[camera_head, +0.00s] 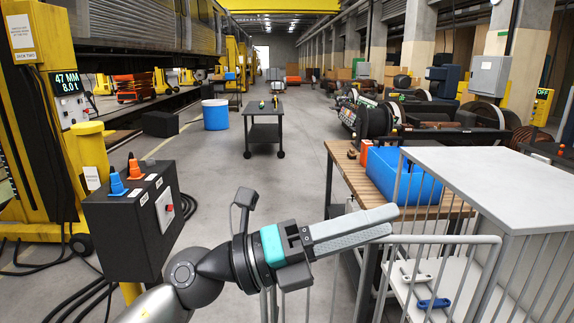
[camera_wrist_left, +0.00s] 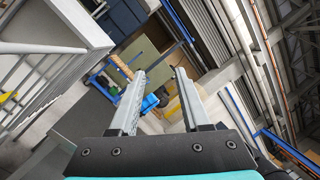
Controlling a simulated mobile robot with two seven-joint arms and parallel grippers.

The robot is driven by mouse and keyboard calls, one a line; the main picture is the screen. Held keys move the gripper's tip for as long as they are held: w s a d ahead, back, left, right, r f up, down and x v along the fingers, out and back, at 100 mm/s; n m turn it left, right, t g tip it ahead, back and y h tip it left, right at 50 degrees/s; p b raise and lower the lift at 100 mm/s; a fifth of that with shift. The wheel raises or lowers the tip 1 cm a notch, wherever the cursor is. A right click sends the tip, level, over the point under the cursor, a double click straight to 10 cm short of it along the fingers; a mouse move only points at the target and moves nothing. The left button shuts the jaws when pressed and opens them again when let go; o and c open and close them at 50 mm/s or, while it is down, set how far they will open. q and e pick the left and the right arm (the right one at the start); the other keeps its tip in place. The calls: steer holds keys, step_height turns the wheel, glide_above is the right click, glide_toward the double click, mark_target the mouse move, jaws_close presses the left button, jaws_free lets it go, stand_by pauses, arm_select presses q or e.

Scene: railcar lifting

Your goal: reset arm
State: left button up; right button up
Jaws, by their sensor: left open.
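My left gripper (camera_head: 390,222) reaches in from the lower left in the head view and points right, held in the air. The left wrist view shows its two grey fingers apart with a gap between the tips (camera_wrist_left: 160,73), and nothing is between them. My right gripper is in neither view.
A railed white cabinet (camera_head: 500,180) stands close at right, with a blue item (camera_head: 434,303) on its lower shelf. A wooden bench (camera_head: 345,160) holds a blue bin (camera_head: 402,176). A dark control box (camera_head: 128,235) stands at left.

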arm_select(q)
steer(key=w+a+f+n+t+y, duration=0.1)
steer(key=w+a+n+t+y, duration=0.35)
steer(key=a+n+t, duration=0.55)
steer(key=w+a+f+n+t+y, duration=0.1)
steer(key=w+a+n+t+y, duration=0.25)
steer(key=n+t+y, duration=0.8)
steer(key=s+a+f+n+g+y, duration=0.1)
steer(key=a+f+n+g+y, duration=0.3)
steer(key=f+n, duration=0.4)
steer(key=s+a+f+n+g+y, duration=0.1)
steer(key=a+f+n+g, duration=0.45)
steer(key=f, duration=0.45)
steer(key=s+a+f+n+g, duration=0.1)
steer(key=s+f+n+g, duration=0.1)
steer(key=s+f+g, duration=0.6)
steer(key=s+a+f+n+g, duration=0.2)
steer(key=s+f+g, duration=0.1)
steer(key=s+f, duration=0.9)
steer(key=s+f+g, duration=0.1)
steer(key=s+f, duration=0.1)
steer(key=f, duration=0.8)
steer(key=s+f, duration=0.2)
steer(key=f, duration=0.7)
steer(key=s+a+f+g+b, duration=0.1)
steer(key=s+a+f, duration=0.1)
steer(key=s+f, duration=1.3)
steer(key=shift+s+a+f+m+g+b, duration=0.15)
steer(key=shift+f+m+g+b, duration=0.15)
steer(key=shift+f+b, duration=0.1)
